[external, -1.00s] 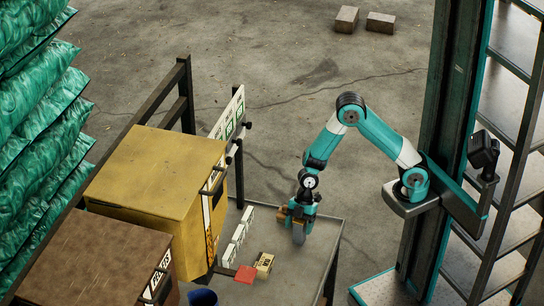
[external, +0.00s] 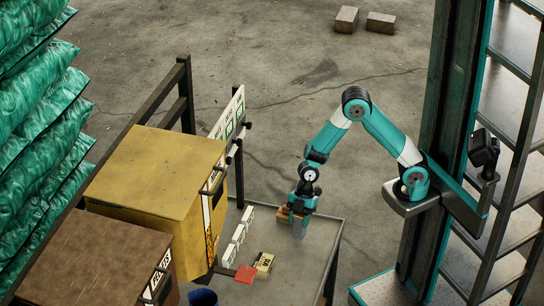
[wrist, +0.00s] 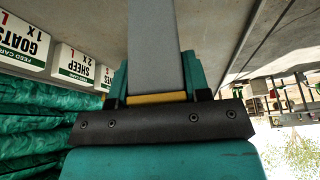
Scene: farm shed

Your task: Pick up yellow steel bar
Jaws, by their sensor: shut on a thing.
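My gripper (external: 300,212) is low over the right part of the grey table, pointing down. A yellow-brown block-like piece, likely the yellow steel bar (external: 283,214), shows at its left side. In the wrist view a yellow strip of it (wrist: 157,98) spans between the teal jaw parts of my gripper (wrist: 157,85), which is shut on it.
The grey table (external: 300,270) also holds white label cards (external: 238,238), a red piece (external: 246,274), a small tan box (external: 263,265) and a dark blue cup (external: 202,298). A yellow cabinet (external: 155,170) stands left. The table's right edge is close to my gripper.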

